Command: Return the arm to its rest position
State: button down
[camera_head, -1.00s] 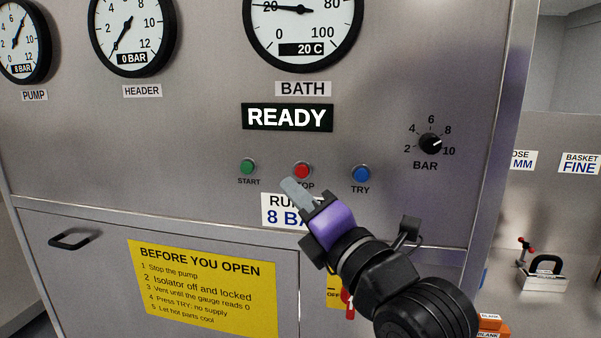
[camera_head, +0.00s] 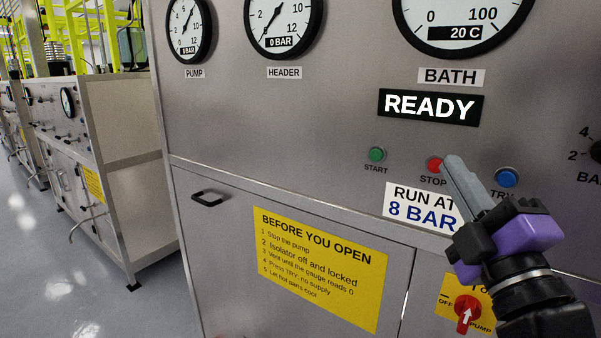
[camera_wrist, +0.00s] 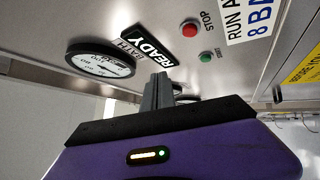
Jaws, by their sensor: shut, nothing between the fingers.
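My gripper (camera_head: 462,183) is shut and empty at the right of the head view, in front of the steel control panel (camera_head: 330,110). Its grey fingers point up and left, and their tips overlap the right edge of the red STOP button (camera_head: 434,165). I cannot tell from this view how far they are from the panel. The wrist view also shows the closed fingers (camera_wrist: 158,88), with the panel beyond and the STOP button (camera_wrist: 189,29) to their upper right. The green START button (camera_head: 376,154) and blue TRY button (camera_head: 507,178) are to either side of STOP.
The READY sign (camera_head: 430,107) and BATH gauge (camera_head: 462,22) are above the buttons. A red isolator knob (camera_head: 467,310) is below my gripper, pointing up. A door handle (camera_head: 207,198) juts from the lower cabinet. Open floor (camera_head: 60,265) and other benches (camera_head: 100,160) are at left.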

jog(key=s+d+f+m+g+h, duration=0.1)
jog(key=s+f+m+h, duration=0.1)
jog(key=s+f+m, duration=0.75)
jog(key=s+f+m+g+h, duration=0.15)
jog(key=s+f+m, duration=0.35)
jog(key=f, duration=0.7)
jog(key=s+a+f+m+g, duration=0.1)
jog(key=s+f+g, duration=0.2)
jog(key=s+f, duration=0.5)
jog(key=s+a+f+m+g+y, duration=0.1)
jog(key=s+f+g, duration=0.2)
jog(key=s+f, duration=0.5)
jog(key=s, duration=0.7)
jog(key=shift+s, duration=0.15)
jog(key=shift+m+y, duration=0.25)
